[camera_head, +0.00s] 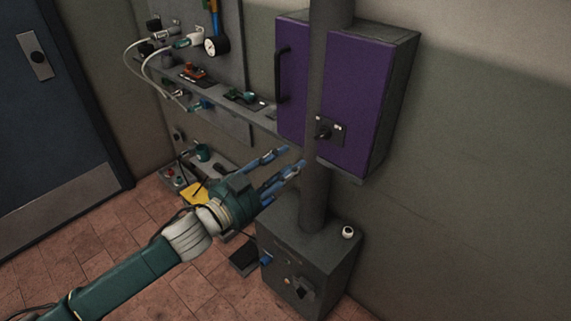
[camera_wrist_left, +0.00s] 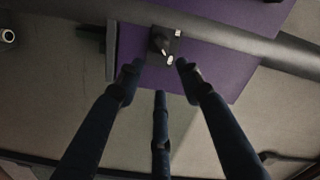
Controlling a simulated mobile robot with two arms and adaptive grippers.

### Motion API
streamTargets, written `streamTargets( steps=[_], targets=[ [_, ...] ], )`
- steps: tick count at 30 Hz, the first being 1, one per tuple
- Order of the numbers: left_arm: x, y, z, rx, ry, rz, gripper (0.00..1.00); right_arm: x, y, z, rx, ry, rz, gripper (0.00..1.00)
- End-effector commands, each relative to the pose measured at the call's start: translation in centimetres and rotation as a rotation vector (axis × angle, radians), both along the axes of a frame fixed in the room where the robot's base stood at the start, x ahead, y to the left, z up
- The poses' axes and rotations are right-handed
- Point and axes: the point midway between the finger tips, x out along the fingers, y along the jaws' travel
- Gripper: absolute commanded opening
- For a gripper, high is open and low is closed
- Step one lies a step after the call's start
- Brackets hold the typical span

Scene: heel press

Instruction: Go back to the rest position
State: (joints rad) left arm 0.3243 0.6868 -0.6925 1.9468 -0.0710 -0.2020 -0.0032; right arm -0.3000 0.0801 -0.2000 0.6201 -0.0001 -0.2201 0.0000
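My left gripper (camera_head: 294,157) reaches in from the lower left, with its blue fingers spread apart and nothing between them. Its fingertips are in front of the grey post, below the purple cabinet (camera_head: 347,105). In the left wrist view the dark fingers (camera_wrist_left: 158,70) are apart and empty. The purple cabinet panel (camera_wrist_left: 205,62) and its dark latch (camera_wrist_left: 165,42) lie beyond the fingertips. I cannot tell any contact with the cabinet, and a gap seems to be there. My right gripper is in neither view.
A vertical grey post (camera_head: 316,195) stands before the cabinet. A wall shelf (camera_head: 222,108) holds several fittings and cables. A blue door (camera_head: 45,110) is at the left.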

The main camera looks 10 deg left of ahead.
Motion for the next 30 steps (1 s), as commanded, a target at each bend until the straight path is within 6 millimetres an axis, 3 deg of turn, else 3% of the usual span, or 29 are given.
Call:
streamTargets(
  steps=[16,19,23,27,30],
  targets=[
    [0.1,0.0,-0.1,0.000,0.001,0.001,0.36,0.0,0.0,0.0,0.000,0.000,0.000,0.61],
    [0.6,0.6,-1.4,-0.003,0.025,0.021,0.36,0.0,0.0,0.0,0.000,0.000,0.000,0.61],
    [2.2,3.0,-6.7,-0.014,0.121,0.100,0.36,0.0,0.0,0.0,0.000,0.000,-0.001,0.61],
    [3.2,7.3,-16.2,-0.029,0.286,0.231,0.36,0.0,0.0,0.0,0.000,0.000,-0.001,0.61],
    [2.2,10.1,-23.3,-0.038,0.409,0.320,0.36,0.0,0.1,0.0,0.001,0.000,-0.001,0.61]
  ],
)
